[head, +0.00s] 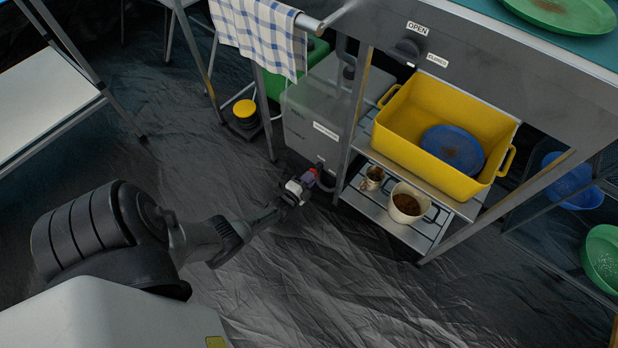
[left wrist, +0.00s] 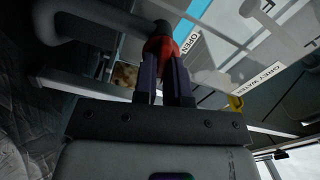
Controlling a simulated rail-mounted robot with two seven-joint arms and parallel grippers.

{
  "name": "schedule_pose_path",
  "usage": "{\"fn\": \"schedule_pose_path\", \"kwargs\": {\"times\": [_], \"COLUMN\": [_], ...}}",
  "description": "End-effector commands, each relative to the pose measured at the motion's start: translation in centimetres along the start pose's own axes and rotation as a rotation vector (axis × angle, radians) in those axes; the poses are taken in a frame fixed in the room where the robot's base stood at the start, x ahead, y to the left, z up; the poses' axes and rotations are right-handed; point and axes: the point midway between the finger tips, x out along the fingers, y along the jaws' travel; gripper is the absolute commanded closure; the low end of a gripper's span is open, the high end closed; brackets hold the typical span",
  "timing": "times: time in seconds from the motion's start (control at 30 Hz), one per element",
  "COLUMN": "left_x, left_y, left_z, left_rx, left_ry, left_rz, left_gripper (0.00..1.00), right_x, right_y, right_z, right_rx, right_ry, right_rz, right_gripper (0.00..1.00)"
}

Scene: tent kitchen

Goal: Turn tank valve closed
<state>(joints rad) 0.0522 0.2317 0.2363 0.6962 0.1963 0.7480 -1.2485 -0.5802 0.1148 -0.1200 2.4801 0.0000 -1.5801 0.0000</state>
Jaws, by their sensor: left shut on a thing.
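The grey water tank (head: 310,112) stands on the floor under the counter. Its small red valve handle (head: 313,172) sits low at the tank's front, by a dark outlet. My left gripper (head: 299,187) reaches in from the left and its fingers are shut on the red handle. In the left wrist view the red handle (left wrist: 160,46) lies between the fingertips of the left gripper (left wrist: 164,68), beside a label reading OPEN (left wrist: 190,41). The fingers hide part of the handle. My right gripper is in neither view.
A table leg (head: 354,125) stands just right of the valve. A checked towel (head: 262,38) hangs at the back. The dark floor (head: 300,270) in front is clear.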

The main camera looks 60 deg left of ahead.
Motion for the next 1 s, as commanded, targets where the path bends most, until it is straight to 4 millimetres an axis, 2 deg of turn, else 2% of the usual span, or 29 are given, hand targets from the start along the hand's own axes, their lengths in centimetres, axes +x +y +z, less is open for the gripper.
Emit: {"fn": "schedule_pose_path", "kwargs": {"times": [0.4, 1.0], "left_x": [0.02, 0.02], "left_y": [0.12, 0.13], "left_z": [-0.02, 0.01], "left_rx": [0.218, 0.271], "left_ry": [0.0, 0.001], "left_rz": [0.0, 0.0], "left_gripper": [1.0, 1.0], "right_x": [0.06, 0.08], "right_y": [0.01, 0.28], "right_z": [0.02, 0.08], "right_rx": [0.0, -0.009], "right_ry": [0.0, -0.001], "right_rz": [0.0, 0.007], "right_gripper": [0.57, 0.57]}}
